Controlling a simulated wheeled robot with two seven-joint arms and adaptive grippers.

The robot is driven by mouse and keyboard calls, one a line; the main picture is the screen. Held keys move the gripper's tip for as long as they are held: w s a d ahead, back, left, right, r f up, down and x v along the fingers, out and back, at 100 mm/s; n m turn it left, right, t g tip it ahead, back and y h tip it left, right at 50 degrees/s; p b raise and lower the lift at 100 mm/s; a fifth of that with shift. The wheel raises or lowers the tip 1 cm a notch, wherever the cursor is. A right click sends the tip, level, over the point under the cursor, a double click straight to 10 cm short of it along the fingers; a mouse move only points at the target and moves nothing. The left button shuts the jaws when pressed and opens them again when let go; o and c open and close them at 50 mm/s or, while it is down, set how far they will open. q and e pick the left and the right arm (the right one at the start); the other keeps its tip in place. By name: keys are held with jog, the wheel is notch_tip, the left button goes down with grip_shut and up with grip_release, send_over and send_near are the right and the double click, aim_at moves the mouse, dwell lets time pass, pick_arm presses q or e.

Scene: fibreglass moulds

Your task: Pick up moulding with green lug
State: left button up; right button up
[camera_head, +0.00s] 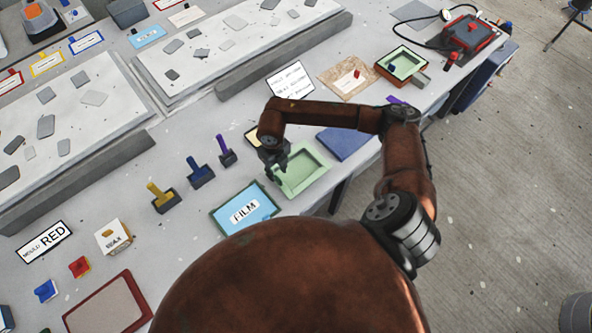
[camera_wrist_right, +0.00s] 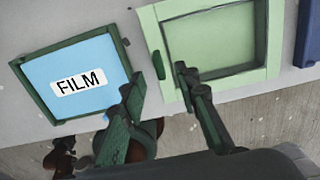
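A light green square moulding (camera_head: 318,170) with a raised rim lies on the table near its front edge. In the right wrist view the moulding (camera_wrist_right: 213,40) shows a small dark green lug (camera_wrist_right: 158,65) on its left rim. My right gripper (camera_head: 275,172) is above the moulding's left side. In the wrist view its two fingers (camera_wrist_right: 158,85) are apart, one on either side of the lug's line and just short of it. Nothing is between them. I cannot tell the height gap. My left gripper is not in view.
A blue FILM panel (camera_head: 268,203) in a dark green frame lies left of the moulding. Handled tools, purple (camera_head: 227,157), blue (camera_head: 200,176) and yellow (camera_head: 163,200), stand behind it. A dark blue plate (camera_head: 343,142) lies to the right. Another green moulding (camera_head: 407,55) sits at the back right.

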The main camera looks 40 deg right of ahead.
aim_at(278, 178)
notch_tip(278, 178, down, 6)
jog(key=shift+r+p, duration=0.1)
jog(key=shift+p, duration=0.6)
jog(key=shift+s, duration=0.1)
jog(key=shift+c, duration=0.3)
grip_shut()
